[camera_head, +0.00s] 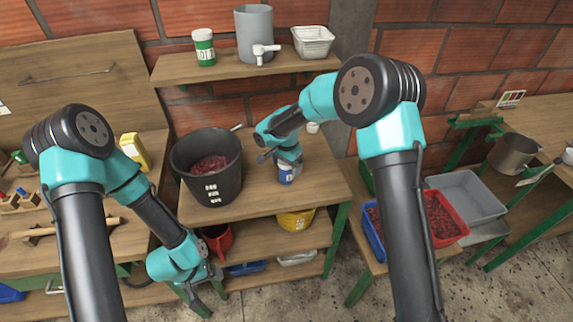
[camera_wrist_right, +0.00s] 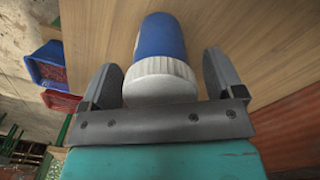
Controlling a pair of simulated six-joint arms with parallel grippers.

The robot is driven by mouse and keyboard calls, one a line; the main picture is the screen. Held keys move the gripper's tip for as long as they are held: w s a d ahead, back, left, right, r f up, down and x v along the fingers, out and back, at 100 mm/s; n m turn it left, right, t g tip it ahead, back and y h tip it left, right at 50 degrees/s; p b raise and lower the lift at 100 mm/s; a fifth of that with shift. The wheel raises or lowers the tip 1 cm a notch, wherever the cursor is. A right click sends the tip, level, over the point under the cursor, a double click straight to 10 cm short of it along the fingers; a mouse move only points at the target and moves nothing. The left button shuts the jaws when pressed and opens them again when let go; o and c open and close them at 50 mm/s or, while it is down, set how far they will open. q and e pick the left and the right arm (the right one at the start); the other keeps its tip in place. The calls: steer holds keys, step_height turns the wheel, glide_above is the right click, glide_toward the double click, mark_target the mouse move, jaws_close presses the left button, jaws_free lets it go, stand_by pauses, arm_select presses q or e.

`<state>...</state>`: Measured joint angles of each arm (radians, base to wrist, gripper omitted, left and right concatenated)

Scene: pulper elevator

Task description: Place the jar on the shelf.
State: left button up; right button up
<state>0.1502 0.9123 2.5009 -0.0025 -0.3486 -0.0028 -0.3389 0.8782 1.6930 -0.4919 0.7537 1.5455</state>
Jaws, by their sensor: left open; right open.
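A blue jar (camera_head: 287,174) with a white lid stands on the wooden table, to the right of a black bucket. My right gripper (camera_head: 285,160) is at the jar's upper part. In the right wrist view, the jar (camera_wrist_right: 161,42) has its white lid towards the palm, between the two open fingers of the right gripper (camera_wrist_right: 163,78); a gap shows on each side. My left gripper (camera_head: 200,300) is open and empty, low in front of the table. The wooden shelf (camera_head: 230,67) is on the brick wall above the table.
The shelf holds a green-and-white jar (camera_head: 204,47), a grey container with a tap (camera_head: 254,35) and a white basket (camera_head: 312,41). The black bucket (camera_head: 207,165) holds dark red contents. Red and blue crates (camera_head: 447,219) stand at the right.

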step_height(320, 180, up, 17)
steer(key=shift+r, duration=0.2)
stand_by(0.6)
stand_by(0.3)
steer(key=shift+o, duration=0.4)
steer(key=shift+s, duration=0.1)
